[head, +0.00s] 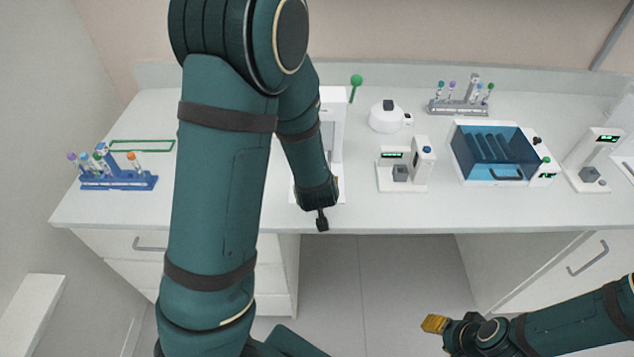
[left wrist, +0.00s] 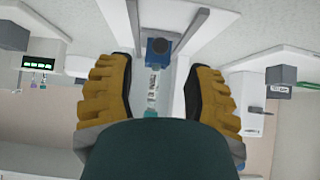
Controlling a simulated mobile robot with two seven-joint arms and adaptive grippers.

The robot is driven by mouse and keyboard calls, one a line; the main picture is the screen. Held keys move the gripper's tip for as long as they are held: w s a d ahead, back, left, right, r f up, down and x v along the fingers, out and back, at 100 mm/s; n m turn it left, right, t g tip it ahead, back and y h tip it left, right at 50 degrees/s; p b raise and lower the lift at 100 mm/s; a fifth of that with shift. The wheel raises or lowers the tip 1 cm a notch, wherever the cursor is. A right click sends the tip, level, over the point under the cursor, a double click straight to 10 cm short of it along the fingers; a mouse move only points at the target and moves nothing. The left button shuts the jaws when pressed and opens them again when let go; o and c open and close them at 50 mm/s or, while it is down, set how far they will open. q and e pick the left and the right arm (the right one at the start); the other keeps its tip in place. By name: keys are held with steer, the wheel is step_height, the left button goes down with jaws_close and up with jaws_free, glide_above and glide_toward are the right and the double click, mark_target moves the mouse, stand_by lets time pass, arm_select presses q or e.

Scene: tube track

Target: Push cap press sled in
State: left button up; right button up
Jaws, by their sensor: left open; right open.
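The cap press is the white frame (head: 333,125) with a green-knobbed lever (head: 356,82), largely hidden behind my left arm in the head view. In the left wrist view, a blue block with a dark round top (left wrist: 158,48), seemingly the sled, sits between pale rails. A labelled tube (left wrist: 152,88) shows beside it, its far end hidden by my gripper body. My left gripper (left wrist: 157,66) is open, its yellow fingers either side of the tube; contact cannot be told. Its fingers are hidden in the head view. My right gripper (head: 435,324) is open, low in front of the bench.
A blue tube rack (head: 118,182) and a green outline (head: 142,145) lie at left. Right of the press stand a white round device (head: 386,118), a small device with a display (head: 404,168), a grey rack (head: 458,106), a blue bath (head: 494,153) and another display device (head: 594,160).

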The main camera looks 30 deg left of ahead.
arm_select(q)
steer(key=b+x, duration=0.1)
steer(key=x, duration=0.5)
